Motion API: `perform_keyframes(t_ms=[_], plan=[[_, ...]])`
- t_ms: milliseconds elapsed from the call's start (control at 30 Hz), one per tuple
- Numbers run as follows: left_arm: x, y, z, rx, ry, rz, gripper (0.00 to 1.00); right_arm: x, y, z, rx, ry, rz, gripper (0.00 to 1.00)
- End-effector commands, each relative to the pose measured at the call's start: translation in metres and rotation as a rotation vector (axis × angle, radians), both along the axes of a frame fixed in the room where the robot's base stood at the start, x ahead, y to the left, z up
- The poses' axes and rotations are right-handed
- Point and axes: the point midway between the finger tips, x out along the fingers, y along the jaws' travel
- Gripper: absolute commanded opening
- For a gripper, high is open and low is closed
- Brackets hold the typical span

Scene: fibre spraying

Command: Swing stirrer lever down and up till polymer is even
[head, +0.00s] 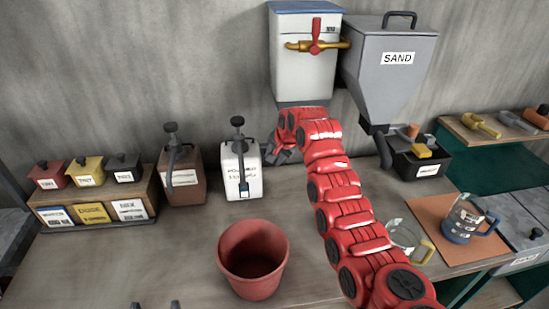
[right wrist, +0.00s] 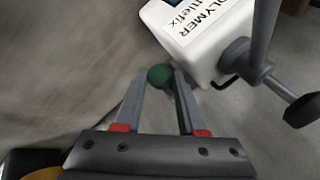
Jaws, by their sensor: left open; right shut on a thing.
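The white polymer jug (head: 243,180) with a dark pump on top stands on the bench, and it also shows tilted in the right wrist view (right wrist: 205,35), labelled POLYMER. A green ball knob (right wrist: 159,75) sits beside it, which I take as the stirrer lever's end; the lever's shaft is mostly hidden. My right gripper (head: 279,154) is beside the jug's right side, shut on the green knob between its fingertips. My left gripper (head: 156,305) shows only its two fingertips at the bottom edge of the head view, apart and empty. The polymer inside cannot be seen.
A red bucket (head: 252,262) stands in front of the jug. A brown jug (head: 183,180) and a wooden box rack (head: 97,195) are to the left. A sand hopper (head: 390,75) hangs at the back. A glass jug (head: 470,220) sits on the right mat.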

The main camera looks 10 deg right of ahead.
Motion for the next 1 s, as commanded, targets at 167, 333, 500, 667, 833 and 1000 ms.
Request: perform_keyframes(t_ms=[167, 333, 500, 667, 833, 1000], plan=[[0.0, 0.0, 0.0, 0.0, 0.0, 0.0, 0.69, 0.001, 0.001, 0.002, 0.002, -0.002, 0.002, 0.0], [0.0, 0.0, 0.0, 0.0, 0.0, 0.0, 0.69, 0.001, 0.001, 0.002, 0.001, -0.003, 0.001, 0.0], [0.0, 0.0, 0.0, 0.0, 0.0, 0.0, 0.69, 0.001, 0.001, 0.001, 0.0, -0.002, 0.001, 0.51], [0.0, 0.0, 0.0, 0.0, 0.0, 0.0, 0.69, 0.001, 0.0, 0.001, 0.001, -0.001, 0.0, 0.51], [0.0, 0.0, -0.003, 0.0, 0.0, 0.0, 0.69, -0.002, -0.001, 0.004, 0.001, -0.001, 0.0, 0.51], [0.0, 0.0, -0.012, 0.0, 0.0, 0.0, 0.69, -0.012, -0.005, 0.023, 0.002, -0.006, 0.0, 0.51]])
